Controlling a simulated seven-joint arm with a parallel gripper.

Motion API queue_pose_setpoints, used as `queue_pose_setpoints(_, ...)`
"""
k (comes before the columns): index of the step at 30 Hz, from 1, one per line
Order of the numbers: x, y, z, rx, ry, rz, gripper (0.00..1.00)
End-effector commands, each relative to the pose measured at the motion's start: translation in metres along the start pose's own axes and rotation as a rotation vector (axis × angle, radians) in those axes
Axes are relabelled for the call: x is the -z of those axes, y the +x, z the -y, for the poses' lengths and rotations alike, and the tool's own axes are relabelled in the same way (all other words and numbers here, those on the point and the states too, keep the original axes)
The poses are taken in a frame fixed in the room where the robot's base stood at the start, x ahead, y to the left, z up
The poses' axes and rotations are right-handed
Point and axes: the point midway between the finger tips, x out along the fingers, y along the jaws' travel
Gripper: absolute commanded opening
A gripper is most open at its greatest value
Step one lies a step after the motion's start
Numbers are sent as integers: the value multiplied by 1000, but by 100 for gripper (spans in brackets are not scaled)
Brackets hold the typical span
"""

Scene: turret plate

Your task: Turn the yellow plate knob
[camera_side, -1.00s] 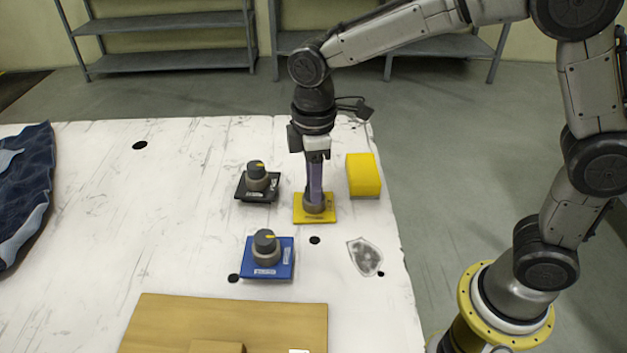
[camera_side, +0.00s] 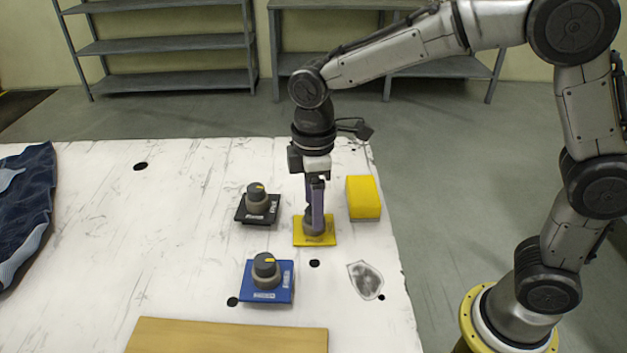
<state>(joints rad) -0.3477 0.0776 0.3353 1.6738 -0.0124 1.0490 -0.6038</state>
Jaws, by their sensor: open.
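The yellow plate (camera_side: 326,241) lies flat on the white table, right of centre. Its knob sits in the middle, and the upper part is mostly hidden by my gripper; only the grey-brown base (camera_side: 314,230) shows. My gripper (camera_side: 315,218) points straight down over this knob, with its purple-grey fingers at knob height. The gripper is open, its fingers around or beside the knob; I cannot tell whether they touch it.
A black plate with a knob (camera_side: 257,200) stands to the left, and a blue plate with a knob (camera_side: 266,278) is nearer the front. A yellow block (camera_side: 363,198) is close on the right. A wooden board (camera_side: 225,337) lies in front, dark blue cloth (camera_side: 28,210) at left.

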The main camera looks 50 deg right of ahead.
Motion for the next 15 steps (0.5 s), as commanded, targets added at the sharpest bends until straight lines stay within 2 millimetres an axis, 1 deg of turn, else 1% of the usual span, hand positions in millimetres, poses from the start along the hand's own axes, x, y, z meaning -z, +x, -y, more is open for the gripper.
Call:
queue_pose_setpoints(5,1,-27,0,-4,0,-6,72)
queue_pose_setpoints(12,1,-80,0,-4,-1,-6,72)
queue_pose_setpoints(15,1,-100,-1,-4,-1,-6,72)
